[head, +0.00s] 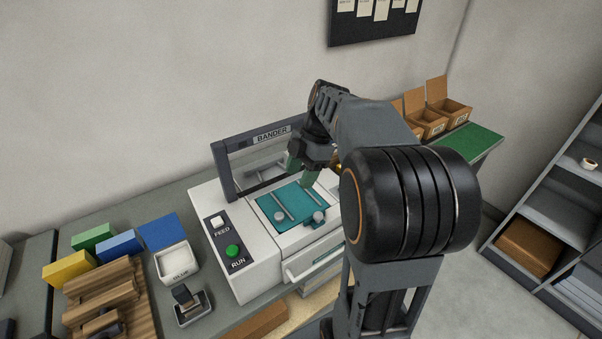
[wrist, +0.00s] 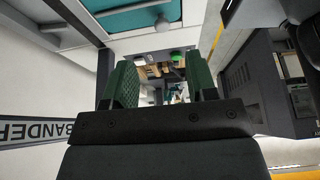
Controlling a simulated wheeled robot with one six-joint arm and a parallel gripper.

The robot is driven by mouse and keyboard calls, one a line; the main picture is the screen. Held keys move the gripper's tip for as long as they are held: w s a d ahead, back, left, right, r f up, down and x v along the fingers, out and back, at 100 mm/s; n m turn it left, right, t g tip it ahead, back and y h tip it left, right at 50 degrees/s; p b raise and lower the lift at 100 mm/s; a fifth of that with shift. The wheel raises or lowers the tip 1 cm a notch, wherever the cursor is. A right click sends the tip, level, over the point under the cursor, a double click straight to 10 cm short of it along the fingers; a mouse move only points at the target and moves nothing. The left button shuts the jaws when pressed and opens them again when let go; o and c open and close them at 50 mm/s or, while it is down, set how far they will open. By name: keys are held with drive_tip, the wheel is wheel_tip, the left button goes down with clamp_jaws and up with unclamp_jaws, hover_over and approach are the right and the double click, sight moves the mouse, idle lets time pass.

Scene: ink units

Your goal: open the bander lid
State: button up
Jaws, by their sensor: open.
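The bander (head: 258,283) is a white machine on the bench with a teal bed (head: 268,208) on top. Its lid (head: 228,172), a dark frame with a clear window and a BANDER label, stands raised at the back of the bed, which lies uncovered. In the wrist view the label (wrist: 35,131) is at the left and the teal bed (wrist: 150,18) at the top. My gripper (head: 303,168) is open with green fingers, above the right part of the bed and in front of the lid. Its fingers (wrist: 163,85) show nothing between them up close. Contact with the lid cannot be told.
The FEED button (head: 217,221) and green RUN button (head: 233,251) sit on the bander's left panel. A white tub (head: 173,264), a small stamp-like device (head: 189,302) and coloured blocks (head: 92,237) stand left. Cardboard boxes (head: 455,108) stand at the back right.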

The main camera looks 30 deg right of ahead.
drive_tip(key=v, duration=1.3)
drive_tip(key=shift+r, duration=0.2)
